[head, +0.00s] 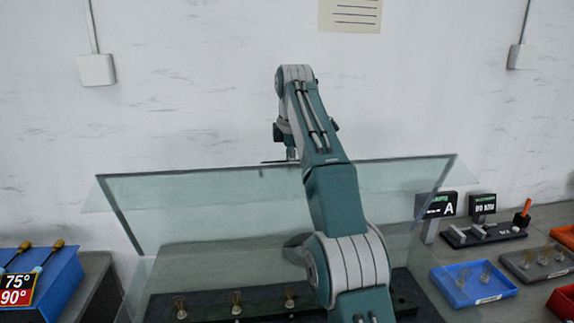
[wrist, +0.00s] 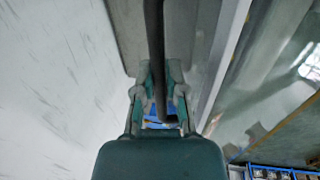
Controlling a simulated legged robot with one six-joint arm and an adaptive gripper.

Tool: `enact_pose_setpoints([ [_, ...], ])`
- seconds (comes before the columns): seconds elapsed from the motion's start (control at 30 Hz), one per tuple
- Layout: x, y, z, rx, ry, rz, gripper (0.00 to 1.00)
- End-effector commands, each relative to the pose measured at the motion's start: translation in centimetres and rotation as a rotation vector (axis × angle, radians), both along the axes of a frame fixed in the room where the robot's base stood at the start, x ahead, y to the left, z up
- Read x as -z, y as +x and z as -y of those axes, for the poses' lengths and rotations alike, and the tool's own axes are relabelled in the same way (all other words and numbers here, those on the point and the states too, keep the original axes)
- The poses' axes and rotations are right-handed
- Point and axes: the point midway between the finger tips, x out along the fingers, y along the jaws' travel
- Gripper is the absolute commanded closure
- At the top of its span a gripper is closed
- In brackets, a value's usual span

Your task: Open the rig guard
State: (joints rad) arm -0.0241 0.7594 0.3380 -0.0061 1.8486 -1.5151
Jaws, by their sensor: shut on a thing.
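The rig guard (head: 200,205) is a clear, dark-edged panel over the rig in the head view. Its long top edge is raised and it stands tilted in front of the wall. My gripper (head: 291,154) is at the middle of that top edge, partly hidden behind my own arm. In the wrist view my gripper (wrist: 159,78) has its two fingers on either side of a dark bar, the guard handle (wrist: 154,35), and is shut on it. Under the guard, the dark rig bed (head: 255,303) carries several small pronged parts.
At right on the bench are a blue tray (head: 472,283), a grey tray (head: 535,263), a display marked A (head: 437,206) and a dark tool stand (head: 482,234). At left, a blue box (head: 50,285) holds two orange-handled tools. The white wall is close behind the guard.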

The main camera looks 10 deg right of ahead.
Motion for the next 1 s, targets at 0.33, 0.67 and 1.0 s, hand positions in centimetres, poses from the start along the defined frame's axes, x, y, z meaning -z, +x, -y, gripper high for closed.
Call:
enact_pose_setpoints([
  [0.33, -0.20, 0.04, 0.47, 0.011, -0.007, 0.001, 1.00],
  [0.67, -0.36, -0.04, 0.57, 0.011, -0.006, 0.004, 1.00],
  [1.0, -0.32, -0.04, -0.15, 0.006, -0.006, 0.003, 0.49],
])
